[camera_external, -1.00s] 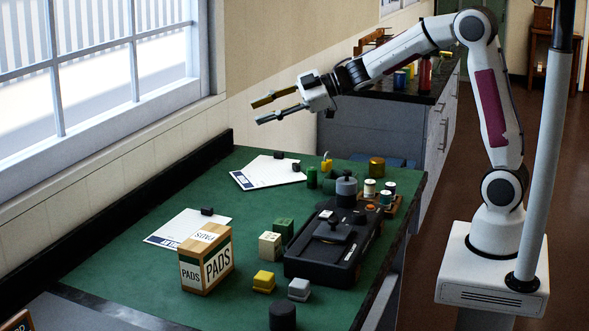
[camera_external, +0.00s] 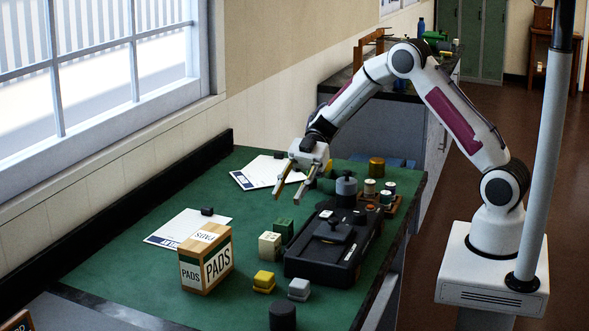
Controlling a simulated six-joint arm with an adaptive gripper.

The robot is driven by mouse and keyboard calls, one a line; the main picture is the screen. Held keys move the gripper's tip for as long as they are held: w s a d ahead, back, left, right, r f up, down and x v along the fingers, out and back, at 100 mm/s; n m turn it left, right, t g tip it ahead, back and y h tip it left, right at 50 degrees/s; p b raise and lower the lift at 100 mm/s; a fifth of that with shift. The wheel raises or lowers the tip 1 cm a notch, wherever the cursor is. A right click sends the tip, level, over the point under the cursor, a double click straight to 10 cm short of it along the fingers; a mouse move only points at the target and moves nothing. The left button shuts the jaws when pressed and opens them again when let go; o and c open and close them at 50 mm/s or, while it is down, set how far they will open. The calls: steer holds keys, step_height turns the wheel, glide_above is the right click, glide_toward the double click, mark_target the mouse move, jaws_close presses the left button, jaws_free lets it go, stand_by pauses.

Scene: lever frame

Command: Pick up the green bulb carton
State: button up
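The green bulb carton (camera_external: 284,231) appears to be the small dark green box standing on the green bench top (camera_external: 150,255), just behind a cream box and left of the black machine. My gripper (camera_external: 286,196) is above the bench, a little behind and above the green box. Its two fingers are apart and point down toward the front, with nothing between them. The gripper does not touch the box.
A black machine (camera_external: 325,258) stands right of the green box. The cream box (camera_external: 269,246) is close in front, and a PADS carton (camera_external: 206,262) is at front left. Yellow (camera_external: 264,281) and grey (camera_external: 299,289) blocks lie in front. Spools and weights crowd the back right.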

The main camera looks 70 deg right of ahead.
mark_target(285, 219)
steer(key=shift+s+d+f+g, duration=0.15)
steer(key=shift+s+f+g, duration=0.25)
steer(key=shift+s+f, duration=0.25)
steer(key=shift+s+r, duration=0.1)
steer(key=shift+x, duration=1.3)
steer(key=shift+x, duration=2.6)
steer(key=c, duration=0.6)
